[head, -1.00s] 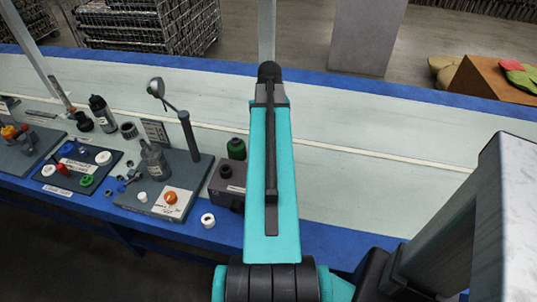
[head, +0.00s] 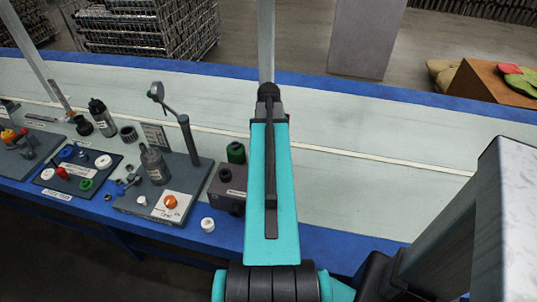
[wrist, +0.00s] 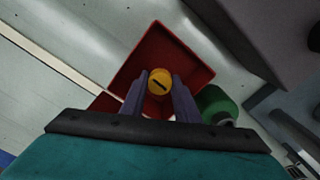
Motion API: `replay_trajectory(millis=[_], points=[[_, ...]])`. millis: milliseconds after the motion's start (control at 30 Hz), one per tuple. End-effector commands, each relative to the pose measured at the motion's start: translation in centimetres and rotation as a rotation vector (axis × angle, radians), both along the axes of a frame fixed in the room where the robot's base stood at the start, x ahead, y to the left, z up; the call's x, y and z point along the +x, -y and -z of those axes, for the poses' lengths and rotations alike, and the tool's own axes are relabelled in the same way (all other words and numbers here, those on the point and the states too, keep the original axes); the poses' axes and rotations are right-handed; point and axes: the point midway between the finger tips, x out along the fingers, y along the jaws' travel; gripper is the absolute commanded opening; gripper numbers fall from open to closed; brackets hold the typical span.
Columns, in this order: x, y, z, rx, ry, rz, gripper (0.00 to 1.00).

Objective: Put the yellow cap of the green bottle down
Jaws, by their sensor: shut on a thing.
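In the wrist view, my gripper (wrist: 159,88) is shut on the yellow cap (wrist: 159,77). The cap shows a dark slot on its top. Behind the cap is an open red tray (wrist: 200,72); the cap's height over it is hard to tell. A green item (head: 236,152) beside the grey block in the head view may be the same bottle. In the head view my gripper is hidden behind my own arm.
A grey block (head: 228,178) stands left of my arm. Further left are a board with an orange knob (head: 171,202), a dark bottle (head: 154,165) and a post. The pale table right of my arm is clear.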

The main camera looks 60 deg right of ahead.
Motion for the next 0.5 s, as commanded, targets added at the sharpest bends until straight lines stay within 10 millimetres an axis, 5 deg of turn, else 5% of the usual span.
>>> replay_trajectory(millis=[500], points=[[0.1, 0.0, 3.4, 0.0, 0.0, -0.001, 0.01]])
